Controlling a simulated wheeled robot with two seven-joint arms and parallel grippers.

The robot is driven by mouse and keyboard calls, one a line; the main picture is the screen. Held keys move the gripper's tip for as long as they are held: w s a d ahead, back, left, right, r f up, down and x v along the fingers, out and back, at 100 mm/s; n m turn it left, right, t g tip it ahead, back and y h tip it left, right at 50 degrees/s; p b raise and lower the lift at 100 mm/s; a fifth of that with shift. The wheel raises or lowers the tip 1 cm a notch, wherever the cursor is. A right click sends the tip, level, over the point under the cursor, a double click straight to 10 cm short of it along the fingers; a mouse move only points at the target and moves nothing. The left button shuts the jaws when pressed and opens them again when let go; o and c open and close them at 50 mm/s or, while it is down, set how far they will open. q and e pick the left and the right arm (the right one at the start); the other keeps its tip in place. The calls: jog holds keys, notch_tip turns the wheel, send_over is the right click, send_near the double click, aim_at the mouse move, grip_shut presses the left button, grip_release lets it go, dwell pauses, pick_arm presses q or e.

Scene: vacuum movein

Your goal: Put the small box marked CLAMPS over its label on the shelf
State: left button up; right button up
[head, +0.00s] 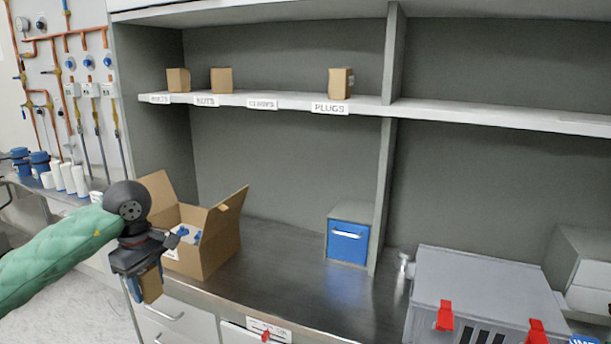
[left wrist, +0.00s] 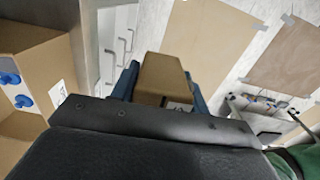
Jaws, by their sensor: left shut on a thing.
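My left gripper (head: 146,290) is shut on a small brown box (head: 152,284), held in front of the counter's front edge, low and left. In the left wrist view the box (left wrist: 162,75) sits between the two blue fingers; part of a white label shows at its lower edge, too hidden to read. The label (head: 262,104) on the upper shelf's front edge, third from the left, is blurred but appears to read CLAMPS. The shelf (head: 290,98) is bare above it. My right gripper is not in view.
Small boxes stand above the neighbouring labels, including one (head: 341,83) at PLUGS. An open carton (head: 222,240) with blue-and-white items stands on the counter beside my left gripper. A blue-fronted box (head: 347,243) and a grey case (head: 480,290) stand farther right.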

pick_arm(q)
jog(key=shift+w+d+r+m, duration=0.1)
jog(key=shift+w+d+m, duration=0.35)
jog(key=shift+d, duration=0.3)
jog(key=shift+m, duration=0.45)
jog(key=shift+w+a+m, duration=0.25)
jog(key=shift+m, duration=0.45)
jog(key=shift+w+d+m, duration=0.15)
jog(key=shift+w+m, duration=0.15)
jog(key=shift+m, duration=0.3)
jog(key=s+d+f+m+p, duration=0.2)
jog(key=d+f+m, duration=0.2)
jog(key=f, duration=0.5)
jog(key=s+d+f+m+p, duration=0.2)
jog(key=d+f+m, duration=0.3)
jog(key=d+f, duration=0.4)
jog(key=shift+f, duration=0.25)
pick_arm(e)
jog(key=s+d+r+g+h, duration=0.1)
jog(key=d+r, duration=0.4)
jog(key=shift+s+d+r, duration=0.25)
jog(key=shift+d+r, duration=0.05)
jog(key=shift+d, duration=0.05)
